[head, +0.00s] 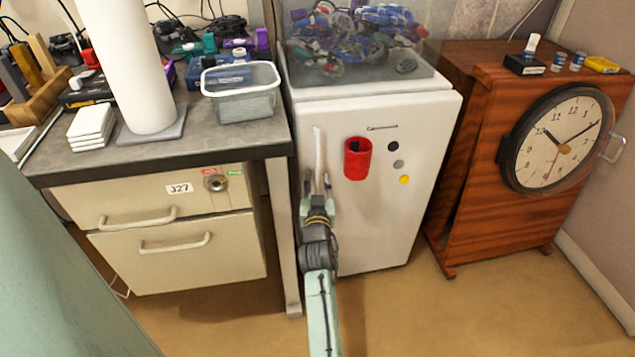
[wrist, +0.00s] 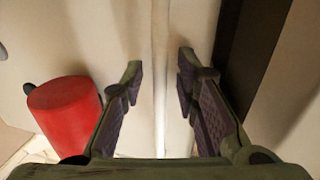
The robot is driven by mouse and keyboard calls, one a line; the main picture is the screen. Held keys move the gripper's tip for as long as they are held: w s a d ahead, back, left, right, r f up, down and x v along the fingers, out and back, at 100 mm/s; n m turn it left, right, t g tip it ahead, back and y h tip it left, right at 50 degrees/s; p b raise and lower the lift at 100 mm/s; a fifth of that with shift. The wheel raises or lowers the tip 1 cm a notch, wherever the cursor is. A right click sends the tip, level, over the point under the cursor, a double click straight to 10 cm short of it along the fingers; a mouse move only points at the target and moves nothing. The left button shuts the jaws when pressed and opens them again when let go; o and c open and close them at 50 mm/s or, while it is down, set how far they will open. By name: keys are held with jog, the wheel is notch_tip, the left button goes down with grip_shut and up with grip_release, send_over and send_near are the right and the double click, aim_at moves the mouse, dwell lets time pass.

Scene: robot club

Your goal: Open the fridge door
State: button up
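The white fridge (head: 395,215) stands in the middle of the head view, and its door looks shut. A slim pale vertical handle (head: 318,150) runs along the door's left edge. My gripper (head: 318,183) is at the lower part of this handle. In the wrist view, the fingers of my gripper (wrist: 161,72) are apart, one on each side of the pale handle strip (wrist: 160,35). Neither finger clearly touches it. The fridge front (wrist: 70,35) fills the left of that view.
A red cup (head: 357,160) and several round magnets are on the fridge front; the cup also shows in the wrist view (wrist: 65,108). A clear bin (head: 360,72) of parts sits on top. A desk with drawers (head: 180,250) stands left, a wooden clock cabinet (head: 490,200) right. Floor in front looks clear.

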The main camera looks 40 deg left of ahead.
grip_shut()
dwell(0.7)
